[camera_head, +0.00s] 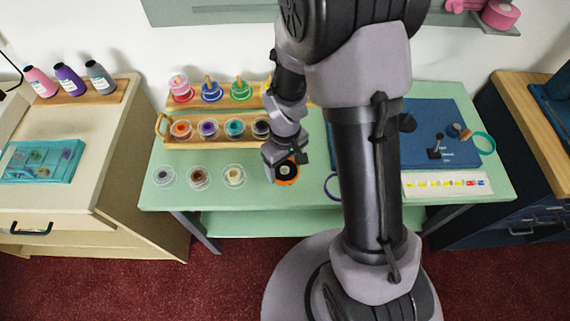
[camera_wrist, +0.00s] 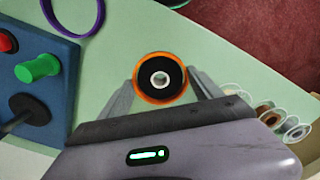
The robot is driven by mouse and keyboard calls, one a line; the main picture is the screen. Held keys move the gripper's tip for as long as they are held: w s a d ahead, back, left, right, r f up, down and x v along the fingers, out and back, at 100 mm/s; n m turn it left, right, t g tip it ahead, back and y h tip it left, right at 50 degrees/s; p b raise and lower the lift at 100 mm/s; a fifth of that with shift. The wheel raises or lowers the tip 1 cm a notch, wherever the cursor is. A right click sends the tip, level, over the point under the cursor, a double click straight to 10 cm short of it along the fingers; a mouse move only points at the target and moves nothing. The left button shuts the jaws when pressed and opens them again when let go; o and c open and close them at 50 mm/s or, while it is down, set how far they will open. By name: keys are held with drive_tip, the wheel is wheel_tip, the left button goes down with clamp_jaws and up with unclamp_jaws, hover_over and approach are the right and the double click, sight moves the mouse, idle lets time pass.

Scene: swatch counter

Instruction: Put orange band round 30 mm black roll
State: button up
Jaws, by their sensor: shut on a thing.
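The orange band (camera_wrist: 161,100) shows between the two fingers of my gripper (camera_wrist: 163,78) in the wrist view. My gripper is shut on it. The black roll (camera_wrist: 174,68), with a pale core, shows inside the band's ring, with orange visible around it. The band looks to be around the roll, but I cannot tell how far down it sits. In the head view the orange band (camera_head: 292,181) and the black roll (camera_head: 280,169) are near the front edge of the green counter, beside my gripper (camera_head: 286,166), partly covered by it.
A purple band (camera_head: 332,188) lies right of the roll, partly behind my arm. A blue board (camera_head: 459,114) with several pieces and a teal band (camera_head: 485,143) lies farther right.

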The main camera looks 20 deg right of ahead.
sight(285, 170)
drive_tip(key=o, duration=1.4)
drive_tip(key=shift+r, duration=0.1)
wheel_tip(285, 170, up, 7)
drive_tip(key=p, duration=0.6)
